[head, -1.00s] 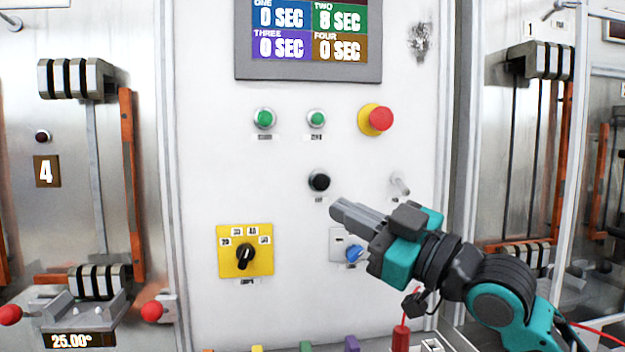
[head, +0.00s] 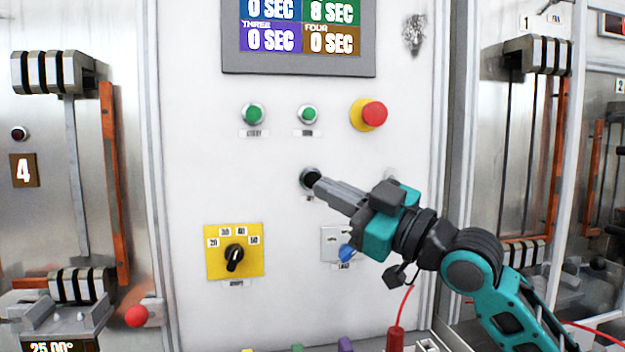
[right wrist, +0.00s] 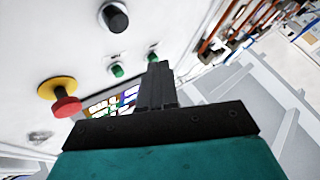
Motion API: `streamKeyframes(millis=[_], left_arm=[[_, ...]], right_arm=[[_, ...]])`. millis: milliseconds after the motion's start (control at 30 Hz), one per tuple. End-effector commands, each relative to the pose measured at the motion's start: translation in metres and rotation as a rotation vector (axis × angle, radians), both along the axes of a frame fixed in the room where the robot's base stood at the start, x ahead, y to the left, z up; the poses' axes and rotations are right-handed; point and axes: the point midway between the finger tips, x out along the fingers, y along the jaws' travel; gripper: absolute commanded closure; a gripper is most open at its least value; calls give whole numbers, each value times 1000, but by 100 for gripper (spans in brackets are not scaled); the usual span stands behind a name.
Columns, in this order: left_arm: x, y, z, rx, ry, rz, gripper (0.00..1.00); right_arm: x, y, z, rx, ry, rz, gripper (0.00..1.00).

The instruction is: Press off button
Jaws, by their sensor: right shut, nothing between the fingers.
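The black round push button (head: 310,177) sits in a metal ring on the white panel, below two green buttons. Its small label is partly hidden and too small to read surely. My right gripper (head: 320,184) is shut and empty, its fingertips overlapping the button's lower right edge in the head view. In the right wrist view the shut fingers (right wrist: 158,66) point toward the panel, and a black round control (right wrist: 114,17) shows up and left of them. I cannot tell whether the fingertips touch the button. My left gripper is not in view.
Green buttons (head: 253,114) and (head: 308,114), a red emergency button (head: 374,113) and a timer screen (head: 300,38) are above. A yellow rotary selector (head: 234,252) is lower left. A blue knob (head: 346,253) is below my gripper.

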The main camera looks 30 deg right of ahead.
Motion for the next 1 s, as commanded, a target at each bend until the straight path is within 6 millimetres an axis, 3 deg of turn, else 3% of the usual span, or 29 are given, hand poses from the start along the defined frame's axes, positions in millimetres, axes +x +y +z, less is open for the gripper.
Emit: streamKeyframes(millis=[200,400,1000], left_arm=[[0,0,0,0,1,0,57],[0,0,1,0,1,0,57],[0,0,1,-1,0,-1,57]], right_arm=[[31,-8,1,1,-1,0,100],[48,-12,0,0,0,1,100],[53,-14,0,0,-1,0,100]])
